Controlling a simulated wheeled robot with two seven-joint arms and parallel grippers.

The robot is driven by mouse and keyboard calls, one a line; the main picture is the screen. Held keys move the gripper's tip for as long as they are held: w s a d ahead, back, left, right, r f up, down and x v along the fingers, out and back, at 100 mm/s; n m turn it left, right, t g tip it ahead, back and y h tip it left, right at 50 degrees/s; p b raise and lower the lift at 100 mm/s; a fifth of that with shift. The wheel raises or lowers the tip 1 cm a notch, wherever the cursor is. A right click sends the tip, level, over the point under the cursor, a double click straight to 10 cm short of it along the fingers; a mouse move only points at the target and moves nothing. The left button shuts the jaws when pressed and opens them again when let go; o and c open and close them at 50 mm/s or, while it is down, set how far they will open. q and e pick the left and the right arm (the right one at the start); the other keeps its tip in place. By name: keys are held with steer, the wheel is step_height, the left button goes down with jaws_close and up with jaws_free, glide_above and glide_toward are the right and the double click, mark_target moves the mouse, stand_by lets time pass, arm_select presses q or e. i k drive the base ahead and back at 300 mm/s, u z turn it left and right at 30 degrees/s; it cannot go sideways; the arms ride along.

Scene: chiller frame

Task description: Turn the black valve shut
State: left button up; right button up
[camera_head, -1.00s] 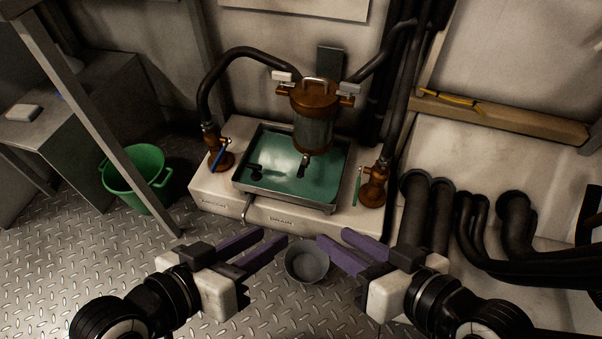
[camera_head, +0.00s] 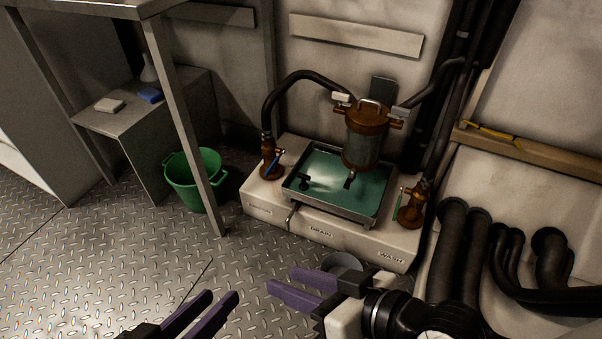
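A small black valve handle (camera_head: 304,181) shows at the left inside the green-floored tray (camera_head: 334,213). A brown-capped canister (camera_head: 365,135) stands over the tray, with a dark spout or tap (camera_head: 350,180) at its bottom. It is too small to tell how far the black handle is turned. My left gripper (camera_head: 218,297) is at the bottom edge, partly cut off, with its purple fingers apart and empty. My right gripper (camera_head: 282,280) is in front of the white base, fingers apart and empty. Neither gripper touches a valve.
Brown valves with a blue lever (camera_head: 273,163) and a green lever (camera_head: 400,203) flank the tray. A green bucket (camera_head: 190,181) stands behind a table leg (camera_head: 180,110). Thick black pipes (camera_head: 462,250) fill the right.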

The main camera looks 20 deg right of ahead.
mark_target(352, 171)
steer(key=u, duration=0.1)
steer(key=i, duration=0.95)
steer(key=z, duration=1.85)
